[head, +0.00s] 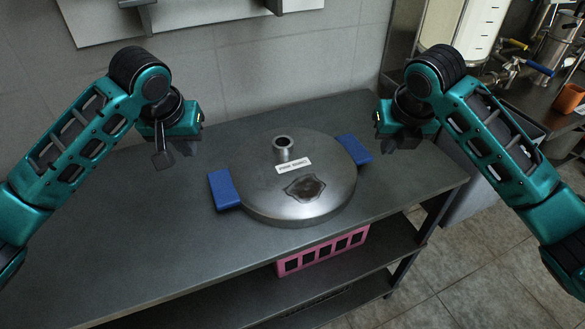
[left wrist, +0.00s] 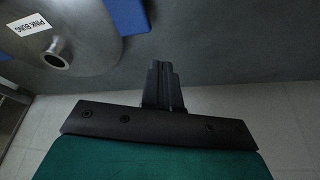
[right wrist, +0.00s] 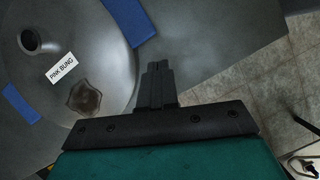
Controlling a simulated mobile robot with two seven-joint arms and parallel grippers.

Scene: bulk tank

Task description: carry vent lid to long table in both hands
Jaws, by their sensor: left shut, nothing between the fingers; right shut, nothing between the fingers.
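The vent lid (head: 298,205) is a round metal disc with a short open spout, a white label reading "PINK BUNG" and a dark stain. It lies flat on a dark grey table (head: 110,250). It has a blue handle on the left (head: 224,189) and one on the right (head: 354,149). My left gripper (head: 162,158) is shut and empty, above the table left of the lid. My right gripper (head: 392,145) is shut and empty, just right of the right handle. The lid also shows in the left wrist view (left wrist: 85,30) and the right wrist view (right wrist: 100,60). Neither gripper touches it.
A pink slotted rack (head: 322,252) stands on the shelf below the table top. A tiled wall runs behind. At the right are a glass vessel, taps and an orange cup (head: 568,98) on another counter. The table's left part is clear.

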